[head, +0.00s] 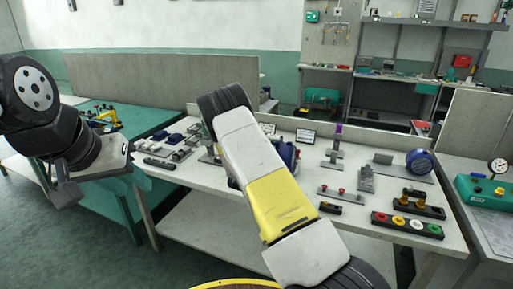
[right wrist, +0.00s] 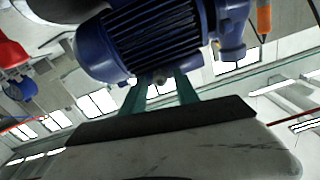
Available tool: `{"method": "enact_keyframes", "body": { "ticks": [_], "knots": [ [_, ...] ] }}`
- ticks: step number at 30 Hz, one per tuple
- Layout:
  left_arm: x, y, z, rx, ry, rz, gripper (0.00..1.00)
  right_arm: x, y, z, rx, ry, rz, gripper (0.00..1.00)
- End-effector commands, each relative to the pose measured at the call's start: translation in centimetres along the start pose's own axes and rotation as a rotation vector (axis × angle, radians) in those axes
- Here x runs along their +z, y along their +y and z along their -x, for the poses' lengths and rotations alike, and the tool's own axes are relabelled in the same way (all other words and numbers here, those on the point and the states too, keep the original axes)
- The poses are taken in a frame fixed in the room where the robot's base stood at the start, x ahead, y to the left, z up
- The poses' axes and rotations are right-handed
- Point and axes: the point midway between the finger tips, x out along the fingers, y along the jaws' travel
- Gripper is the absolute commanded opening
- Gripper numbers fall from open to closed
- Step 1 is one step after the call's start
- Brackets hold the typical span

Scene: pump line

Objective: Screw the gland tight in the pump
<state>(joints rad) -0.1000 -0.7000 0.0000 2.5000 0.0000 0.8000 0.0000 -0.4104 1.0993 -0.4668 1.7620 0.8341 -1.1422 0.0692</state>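The blue pump (head: 287,153) stands on the white bench, mostly hidden behind my right forearm in the head view. In the right wrist view a ribbed blue motor body (right wrist: 155,38) fills the top, above teal supports. I cannot make out the gland in either view. My right gripper is hidden behind its own arm in the head view. The right wrist view shows only a pale body with a dark edge along the bottom, so its fingers cannot be read. My left gripper (head: 102,182) hangs at the left, its fingers apart and empty, away from the pump.
The white bench (head: 190,178) carries small fixtures, a button strip (head: 407,225), and a round blue item (head: 419,161). A teal table (head: 150,120) stands at left. A green box with a gauge (head: 482,191) is at right. A yellow-rimmed round thing (head: 237,284) shows at the bottom.

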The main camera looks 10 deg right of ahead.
Motion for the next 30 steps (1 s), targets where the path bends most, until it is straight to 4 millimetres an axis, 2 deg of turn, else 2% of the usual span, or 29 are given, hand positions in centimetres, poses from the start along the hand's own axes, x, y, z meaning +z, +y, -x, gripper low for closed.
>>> {"method": "enact_keyframes", "body": {
  "ticks": [9, 19, 25, 30],
  "knots": [
    [0.0, 0.0, 0.0, 0.0, 0.0, 0.0, 0.36, -0.05, -0.07, 0.02, -0.002, 0.001, 0.281, 0.37],
    [0.0, 0.0, 0.0, 0.0, 0.0, 0.0, 0.36, -0.01, -0.04, 0.02, -0.001, 0.0, 0.323, 0.37],
    [0.0, 0.0, 0.0, 0.0, 0.0, 0.0, 0.36, -0.02, -0.07, 0.03, -0.001, 0.001, 0.548, 0.37],
    [0.0, 0.0, 0.0, 0.0, 0.0, 0.0, 0.36, -0.03, -0.01, -0.01, 0.0, 0.0, 0.602, 0.37]
  ]
}}
